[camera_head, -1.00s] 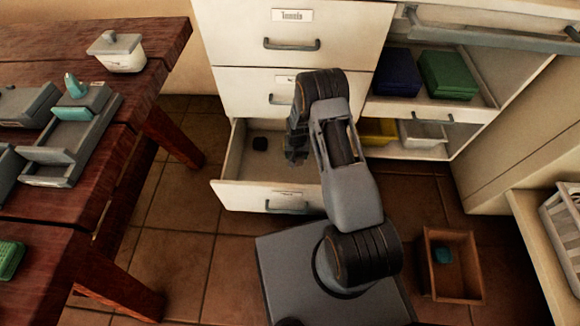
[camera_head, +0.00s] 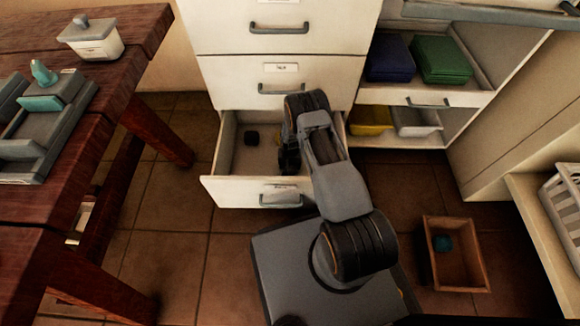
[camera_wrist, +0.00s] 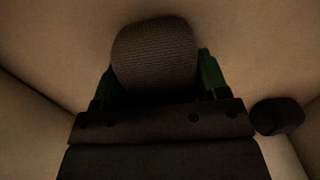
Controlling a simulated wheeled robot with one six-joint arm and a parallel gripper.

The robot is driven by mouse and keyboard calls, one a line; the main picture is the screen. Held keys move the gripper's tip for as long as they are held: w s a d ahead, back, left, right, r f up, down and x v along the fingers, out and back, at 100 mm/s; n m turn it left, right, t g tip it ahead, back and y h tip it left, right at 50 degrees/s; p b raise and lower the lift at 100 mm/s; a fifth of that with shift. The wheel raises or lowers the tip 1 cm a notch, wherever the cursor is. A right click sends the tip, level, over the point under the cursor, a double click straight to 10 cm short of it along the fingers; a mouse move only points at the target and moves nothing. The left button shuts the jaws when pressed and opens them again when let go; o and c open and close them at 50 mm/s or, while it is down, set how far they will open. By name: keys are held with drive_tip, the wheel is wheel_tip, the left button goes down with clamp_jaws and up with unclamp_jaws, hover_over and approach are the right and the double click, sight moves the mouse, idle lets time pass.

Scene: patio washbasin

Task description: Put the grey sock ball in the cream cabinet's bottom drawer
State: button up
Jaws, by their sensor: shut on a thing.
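The cream cabinet (camera_head: 285,45) stands at the back, and its bottom drawer (camera_head: 235,189) is pulled open. My gripper (camera_head: 290,160) is down inside the open drawer in the head view, partly hidden by my arm. In the wrist view my gripper (camera_wrist: 155,85) is shut on the grey sock ball (camera_wrist: 155,55), a knitted rounded lump between the green-sided fingers. The drawer floor (camera_wrist: 50,45) shows around it; whether the ball touches it I cannot tell. A small dark ball lies in the drawer in the head view (camera_head: 252,138) and beside my gripper in the wrist view (camera_wrist: 277,115).
The wooden table (camera_head: 60,130) stands left of the drawer. A wooden box (camera_head: 456,285) with a teal item (camera_head: 442,243) sits on the tiled floor at right.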

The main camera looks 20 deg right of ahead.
drive_tip(key=shift+f, duration=0.3)
drive_tip(key=shift+f, duration=0.15)
drive_tip(key=o, duration=0.9)
wheel_tip(320, 180, up, 12)
drive_tip(key=p, duration=0.4)
drive_tip(key=shift+p, duration=0.4)
drive_tip(key=s+r+n+t, duration=0.1)
drive_tip(key=s+r+n, duration=0.15)
drive_tip(key=r, duration=2.35)
drive_tip(key=shift+n+t, duration=0.55)
drive_tip(key=shift+t, duration=0.25)
drive_tip(key=s+r, duration=0.4)
drive_tip(key=s, duration=0.2)
drive_tip(key=s+a+r, duration=0.1)
drive_tip(key=s+r, duration=0.4)
drive_tip(key=s, duration=0.1)
drive_tip(key=s+r, duration=0.5)
drive_tip(key=s, duration=0.2)
drive_tip(key=shift+s+a+r, duration=0.1)
drive_tip(key=shift+a, duration=0.2)
